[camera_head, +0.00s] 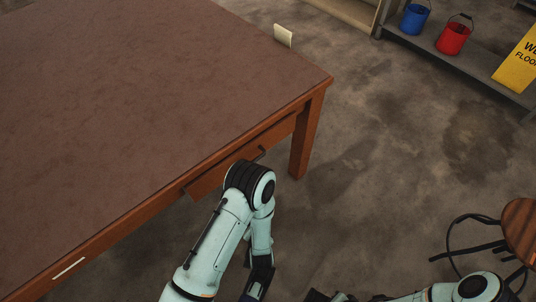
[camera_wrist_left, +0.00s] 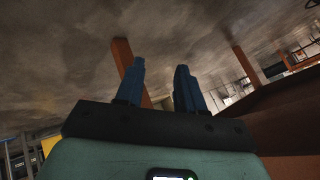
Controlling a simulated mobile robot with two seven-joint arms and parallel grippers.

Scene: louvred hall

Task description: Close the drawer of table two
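A large table (camera_head: 130,90) with a brown top and reddish wooden legs fills the left of the head view. Its drawer (camera_head: 209,182) is in the near right side, with a dark handle (camera_head: 262,153). The drawer front seems to stand out a little from the frame; how far I cannot tell, as my left arm covers part of it. My left arm bends down in front of the drawer. In the wrist view my left gripper (camera_wrist_left: 159,88) has its two blue fingers apart, with nothing between them. My right gripper is at the bottom edge, too cut off to read.
A shelf at the upper right holds a blue bucket (camera_head: 414,19), a red bucket (camera_head: 454,36) and a yellow floor sign (camera_head: 517,65). A round wooden stool (camera_head: 522,228) stands at the right. The floor between is clear.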

